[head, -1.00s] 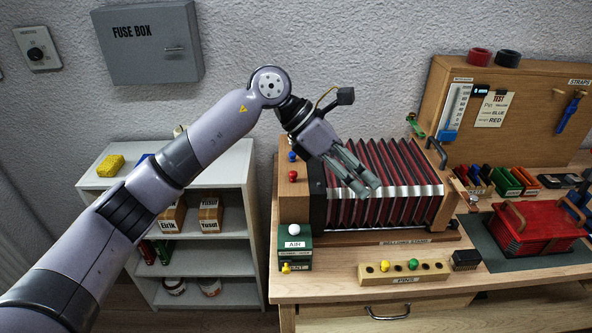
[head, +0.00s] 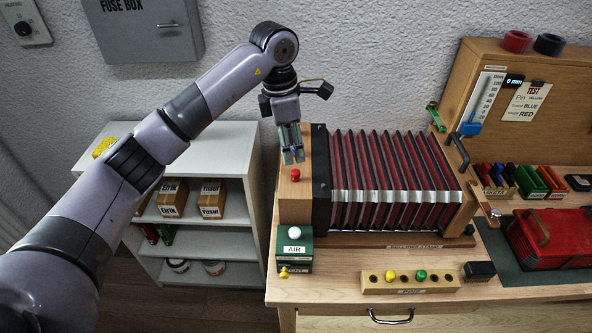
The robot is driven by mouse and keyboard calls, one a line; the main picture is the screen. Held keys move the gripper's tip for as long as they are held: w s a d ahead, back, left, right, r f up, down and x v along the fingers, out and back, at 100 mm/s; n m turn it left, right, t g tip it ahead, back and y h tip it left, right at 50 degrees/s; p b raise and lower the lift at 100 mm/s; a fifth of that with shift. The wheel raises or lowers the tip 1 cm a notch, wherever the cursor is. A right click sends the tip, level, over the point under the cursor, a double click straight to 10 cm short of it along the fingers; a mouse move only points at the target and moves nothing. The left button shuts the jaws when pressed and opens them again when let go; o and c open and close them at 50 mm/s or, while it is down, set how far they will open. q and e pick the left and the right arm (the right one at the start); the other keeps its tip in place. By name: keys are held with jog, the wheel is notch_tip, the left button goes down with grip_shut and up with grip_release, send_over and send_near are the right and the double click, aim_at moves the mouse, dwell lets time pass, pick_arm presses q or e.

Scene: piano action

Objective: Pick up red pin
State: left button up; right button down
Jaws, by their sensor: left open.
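The red pin (head: 295,175) stands on the light wooden end block (head: 297,208) of the bellows stand. My left gripper (head: 293,158) points down just above and behind the red pin, with its fingers open. I cannot tell whether the fingertips touch the pin. The blue pin is not visible now behind the gripper. My right gripper is not in view.
The red pleated bellows (head: 395,180) stand right of the end block. In front are the green AIR box (head: 293,262) with a white knob and the wooden pin rack (head: 411,286) with a yellow and a green pin. A white shelf (head: 235,145) stands at left.

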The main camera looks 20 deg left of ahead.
aim_at(295, 171)
pick_arm(q)
notch_tip(295, 171, down, 2)
jog(key=shift+s+d+p, duration=0.1)
jog(key=shift+d+p, duration=0.05)
jog(key=shift+p, duration=0.15)
jog(key=shift+d+f+p, duration=0.1)
jog(key=shift+f+p, duration=0.2)
jog(key=shift+p, duration=0.05)
notch_tip(295, 171, down, 4)
jog(key=shift+d+r+p, duration=0.15)
jog(key=shift+r+p, duration=0.05)
jog(key=shift+p, duration=0.85)
jog(key=shift+f, duration=0.45)
jog(key=c, duration=0.9)
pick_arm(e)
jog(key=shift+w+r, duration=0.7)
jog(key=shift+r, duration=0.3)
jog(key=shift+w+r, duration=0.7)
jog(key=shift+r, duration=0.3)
